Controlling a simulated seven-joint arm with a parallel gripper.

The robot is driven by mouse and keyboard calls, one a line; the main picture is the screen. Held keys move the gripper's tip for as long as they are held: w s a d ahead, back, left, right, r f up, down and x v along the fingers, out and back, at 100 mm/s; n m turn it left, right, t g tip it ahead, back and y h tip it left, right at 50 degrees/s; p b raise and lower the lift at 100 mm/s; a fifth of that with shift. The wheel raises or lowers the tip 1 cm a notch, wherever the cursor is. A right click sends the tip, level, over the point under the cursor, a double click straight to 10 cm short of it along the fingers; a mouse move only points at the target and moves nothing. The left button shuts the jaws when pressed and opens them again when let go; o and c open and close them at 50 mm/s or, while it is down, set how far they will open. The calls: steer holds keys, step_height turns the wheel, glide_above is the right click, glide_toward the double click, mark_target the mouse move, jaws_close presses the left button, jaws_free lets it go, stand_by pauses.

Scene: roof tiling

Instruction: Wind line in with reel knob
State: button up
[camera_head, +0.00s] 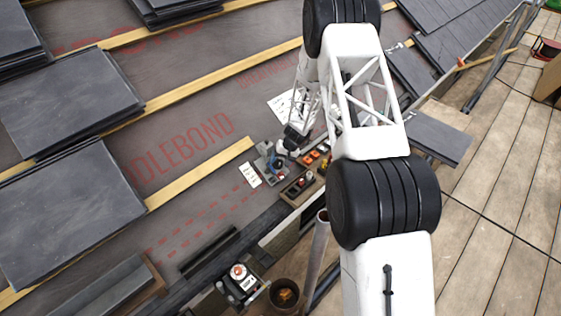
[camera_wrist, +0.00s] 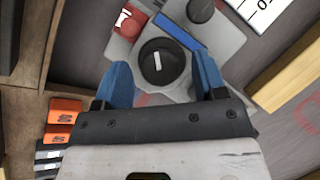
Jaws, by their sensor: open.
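A grey device (camera_wrist: 218,42) with a blue stripe fills the upper middle of the wrist view. On it is a round black knob (camera_wrist: 157,62) with a white mark. A second dark knob (camera_wrist: 200,10) and a red part (camera_wrist: 130,22) are at its top. My gripper (camera_wrist: 161,66) is open, its blue fingers on either side of the marked knob; I cannot tell whether they touch it. In the head view the device (camera_head: 264,163) lies on the roof beside my gripper (camera_head: 283,155), partly hidden by it. No line can be made out.
A wooden tray (camera_head: 299,190) with orange boxes (camera_wrist: 62,112) is close beside the device. A wooden batten (camera_wrist: 285,75) runs at the right of the wrist view. Stacked slates (camera_head: 65,100) lie at left. A paper card (camera_head: 250,174) lies near the device.

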steer(key=shift+c, duration=0.3)
steer(key=c, duration=0.9)
steer(key=shift+o, duration=0.2)
